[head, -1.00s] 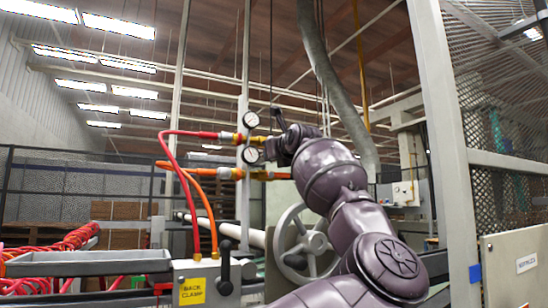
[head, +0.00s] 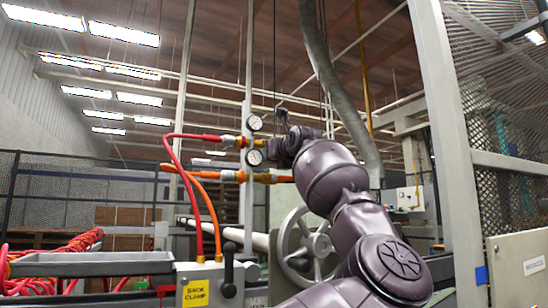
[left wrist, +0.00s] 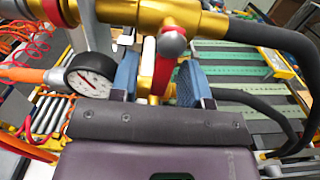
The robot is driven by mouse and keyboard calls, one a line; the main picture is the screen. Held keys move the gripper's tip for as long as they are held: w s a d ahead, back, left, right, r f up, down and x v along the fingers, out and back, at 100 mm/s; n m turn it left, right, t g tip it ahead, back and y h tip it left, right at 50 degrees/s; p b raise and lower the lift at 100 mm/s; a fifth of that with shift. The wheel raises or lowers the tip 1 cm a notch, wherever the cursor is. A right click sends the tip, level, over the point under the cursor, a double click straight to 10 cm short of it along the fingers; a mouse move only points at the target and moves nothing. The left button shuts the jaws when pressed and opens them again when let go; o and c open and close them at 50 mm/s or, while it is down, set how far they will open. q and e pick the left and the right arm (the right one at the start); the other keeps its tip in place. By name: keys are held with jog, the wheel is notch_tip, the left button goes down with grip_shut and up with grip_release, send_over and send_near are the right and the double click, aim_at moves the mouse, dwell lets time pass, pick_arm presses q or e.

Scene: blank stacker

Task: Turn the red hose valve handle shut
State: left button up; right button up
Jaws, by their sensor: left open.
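My left gripper (left wrist: 157,80) is open, with one blue-padded finger on each side of the handle. I cannot tell whether either finger touches it. In the head view my left gripper (head: 278,150) is at the brass fittings beside two round gauges (head: 254,122) on a pale post (head: 247,205). The handle cannot be made out there, with my gripper close to the fittings. My right gripper is not in view.
A white-faced gauge (left wrist: 92,76) sits close to the left finger. A red hose (head: 175,145) and an orange hose (head: 209,205) loop left of the post. A grey handwheel (head: 307,243) stands below my arm. A mesh guard (head: 500,120) is at right.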

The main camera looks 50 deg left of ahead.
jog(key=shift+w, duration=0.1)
pick_arm(q)
jog(key=b+v, duration=0.2)
jog(key=v, duration=0.9)
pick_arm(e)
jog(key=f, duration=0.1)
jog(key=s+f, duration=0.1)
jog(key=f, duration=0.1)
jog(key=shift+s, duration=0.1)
pick_arm(q)
jog(key=shift+a, duration=0.1)
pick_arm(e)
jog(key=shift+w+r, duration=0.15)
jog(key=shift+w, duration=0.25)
pick_arm(q)
jog(key=shift+r, duration=0.1)
